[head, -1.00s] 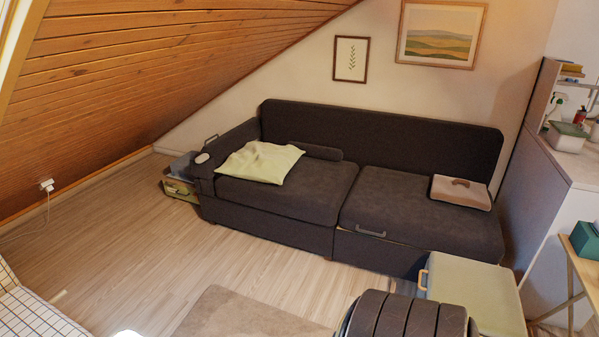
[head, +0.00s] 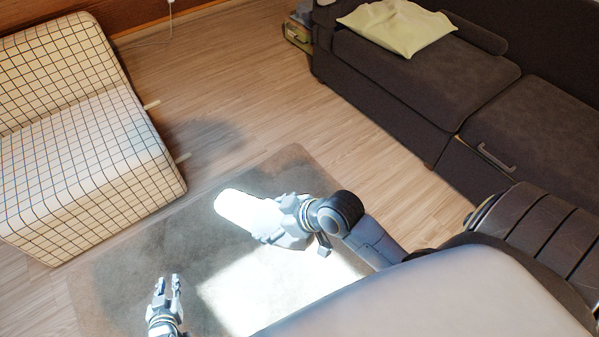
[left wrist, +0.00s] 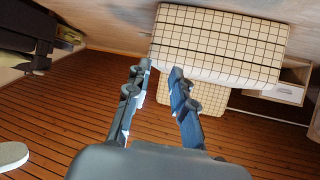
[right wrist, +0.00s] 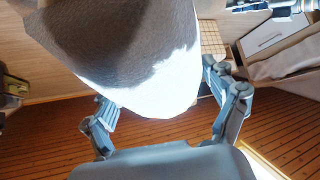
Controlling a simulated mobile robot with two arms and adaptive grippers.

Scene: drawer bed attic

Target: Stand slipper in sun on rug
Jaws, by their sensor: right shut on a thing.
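The slipper (head: 240,208) is a pale, sunlit oblong above the rug in the head view. My right gripper (head: 280,222) is shut on its right end. In the right wrist view the slipper (right wrist: 125,50) fills the space between the fingers (right wrist: 165,110), partly grey and partly glaring white. The grey-brown rug (head: 120,280) lies on the floor, with a bright sun patch (head: 235,295) on it. Glare hides whether the slipper touches the rug. My left gripper (head: 167,283) is open and empty over the rug's left part; its parted fingers show in the left wrist view (left wrist: 160,75).
A checked, cushioned seat (head: 80,150) stands left of the rug.

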